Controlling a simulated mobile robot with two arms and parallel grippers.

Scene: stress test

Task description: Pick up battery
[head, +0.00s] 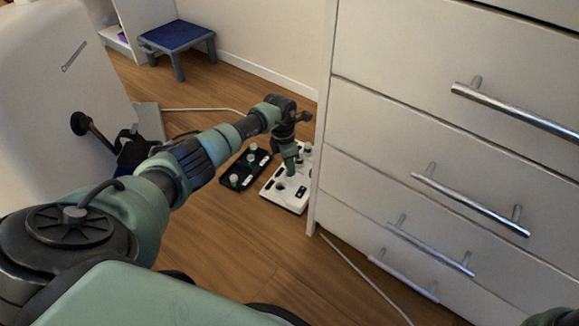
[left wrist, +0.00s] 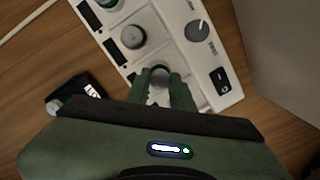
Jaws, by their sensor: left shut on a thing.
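My left gripper (head: 291,172) points down over a white panel box (head: 297,206) on the floor. In the left wrist view, the fingers of my left gripper (left wrist: 162,88) are shut on a battery (left wrist: 159,77) with a grey round top, at the panel's near edge. The fingers hide the battery's sides, so I cannot tell if it sits in the panel or just above it. The white panel (left wrist: 211,58) also carries a knob, a switch and other round-topped pieces.
A black box (head: 232,186) with green-and-white batteries lies left of the panel. White drawers (head: 395,140) stand close on the right. A white cable (head: 205,110) runs behind. A blue stool (head: 177,36) is at the back. Wooden floor (head: 235,235) in front is clear.

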